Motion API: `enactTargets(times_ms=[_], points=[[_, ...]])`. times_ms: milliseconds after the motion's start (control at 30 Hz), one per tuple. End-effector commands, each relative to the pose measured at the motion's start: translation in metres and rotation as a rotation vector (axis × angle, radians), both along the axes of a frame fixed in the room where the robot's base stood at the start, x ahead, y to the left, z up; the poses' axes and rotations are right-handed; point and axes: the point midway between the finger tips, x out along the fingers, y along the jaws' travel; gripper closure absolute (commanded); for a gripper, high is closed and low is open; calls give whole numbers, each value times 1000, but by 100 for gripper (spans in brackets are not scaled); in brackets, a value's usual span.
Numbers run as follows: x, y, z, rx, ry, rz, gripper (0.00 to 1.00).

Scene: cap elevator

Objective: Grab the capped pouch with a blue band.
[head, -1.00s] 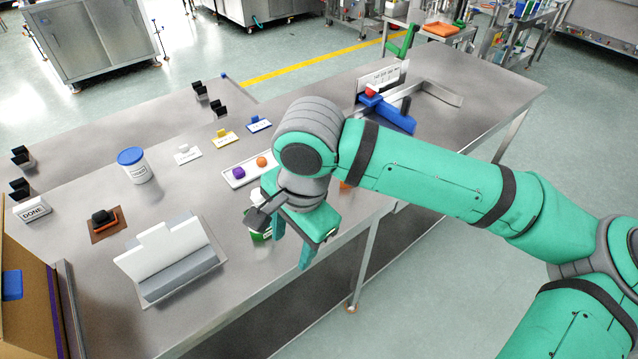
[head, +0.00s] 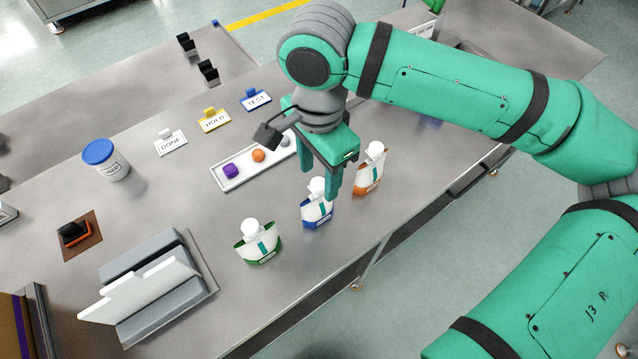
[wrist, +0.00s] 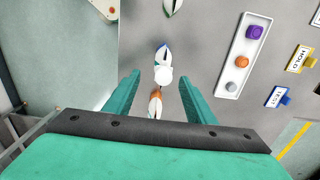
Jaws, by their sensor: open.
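The capped pouch with a blue band (head: 318,211) stands upright near the front edge of the table, its white cap on top. It also shows in the wrist view (wrist: 161,52), ahead of the fingers. My gripper (head: 319,187) is open and empty, pointing down close to the blue-banded pouch's cap. In the wrist view a white cap (wrist: 163,76) appears between the fingertips of my gripper (wrist: 160,80). I cannot tell whether the fingers touch the pouch.
A green-banded pouch (head: 258,246) stands to the left and an orange-banded pouch (head: 369,172) to the right. Behind are a white tray (head: 222,180) with small coloured pieces, label cards, and a blue-lidded tub (head: 106,163).

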Motion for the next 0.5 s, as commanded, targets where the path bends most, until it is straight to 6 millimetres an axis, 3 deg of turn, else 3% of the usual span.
enactTargets(times_ms=[500], points=[[0, -3, -55, 1, 1, -7, 50]])
